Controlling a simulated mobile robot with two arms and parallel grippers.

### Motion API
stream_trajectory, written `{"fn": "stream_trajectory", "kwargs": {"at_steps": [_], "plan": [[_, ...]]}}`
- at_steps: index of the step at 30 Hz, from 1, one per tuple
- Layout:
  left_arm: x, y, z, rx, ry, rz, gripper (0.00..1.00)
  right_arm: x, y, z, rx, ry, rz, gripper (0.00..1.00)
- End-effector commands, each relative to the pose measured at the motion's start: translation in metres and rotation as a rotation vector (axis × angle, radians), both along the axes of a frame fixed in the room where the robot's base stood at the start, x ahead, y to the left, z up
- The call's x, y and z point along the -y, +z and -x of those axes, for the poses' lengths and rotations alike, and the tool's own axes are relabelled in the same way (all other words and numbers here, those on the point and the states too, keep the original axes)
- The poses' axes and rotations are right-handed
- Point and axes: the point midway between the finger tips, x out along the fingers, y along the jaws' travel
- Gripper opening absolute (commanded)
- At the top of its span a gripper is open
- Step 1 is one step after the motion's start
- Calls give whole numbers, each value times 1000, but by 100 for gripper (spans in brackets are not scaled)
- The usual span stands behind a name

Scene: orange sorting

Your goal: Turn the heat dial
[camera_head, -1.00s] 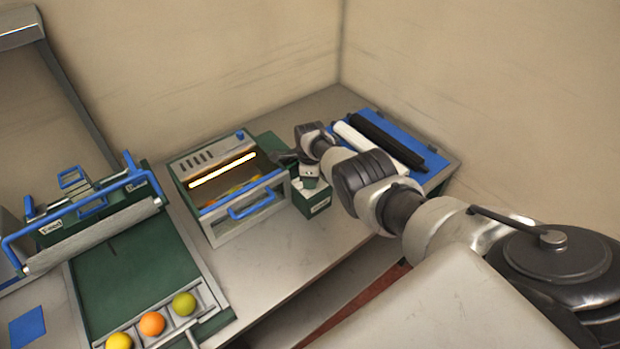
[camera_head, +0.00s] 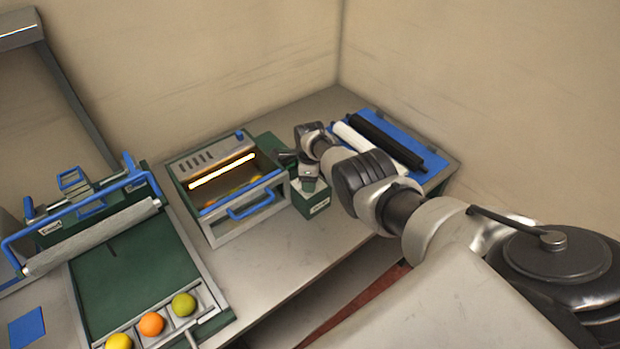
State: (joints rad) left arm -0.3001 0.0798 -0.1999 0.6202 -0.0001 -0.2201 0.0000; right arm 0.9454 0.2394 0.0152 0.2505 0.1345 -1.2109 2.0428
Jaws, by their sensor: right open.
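A grey and green heater box (camera_head: 230,222) with a glowing bar and a blue front handle stands on the table, left of my right gripper. A small blue knob (camera_head: 240,135) sits at its top back right corner; I cannot tell whether it is the heat dial. My right gripper (camera_head: 294,168) is open beside the box's right side, above a small green labelled box (camera_head: 313,203). Its fingers are small and partly hidden, and I cannot tell whether they touch anything. No dial shows clearly at the fingers. My left gripper is not in view.
A blue tray (camera_head: 436,178) with a white and a black roll lies at the back right. A green board (camera_head: 130,275) with a roller frame is at the left, with yellow, orange and green balls at its front. The table (camera_head: 270,265) is clear in front of the heater box.

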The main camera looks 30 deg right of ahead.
Motion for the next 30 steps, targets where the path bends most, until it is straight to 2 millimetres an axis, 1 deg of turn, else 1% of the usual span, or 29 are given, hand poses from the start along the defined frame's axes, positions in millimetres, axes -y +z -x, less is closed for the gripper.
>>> {"fn": "stream_trajectory", "kwargs": {"at_steps": [5, 8, 11, 16, 17, 18, 23, 27, 30], "plan": [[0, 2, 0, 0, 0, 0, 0, -1, 1, 0, -2, 1, -1, 56], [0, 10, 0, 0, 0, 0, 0, -1, 10, 0, -2, 1, -1, 56], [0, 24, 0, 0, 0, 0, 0, -1, 26, 0, 0, 1, -1, 56], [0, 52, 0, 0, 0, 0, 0, 0, 66, 1, 2, 1, 1, 56], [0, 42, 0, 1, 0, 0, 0, 0, 59, 1, 1, 1, 1, 56], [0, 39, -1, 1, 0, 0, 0, 0, 62, 0, 2, 1, 1, 56], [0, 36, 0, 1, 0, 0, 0, 0, 80, 0, 2, 1, 1, 56], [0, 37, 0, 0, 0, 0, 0, 1, 98, 0, 1, 0, 0, 56], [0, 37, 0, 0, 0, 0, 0, 0, 104, 1, 1, 0, -1, 56]]}}
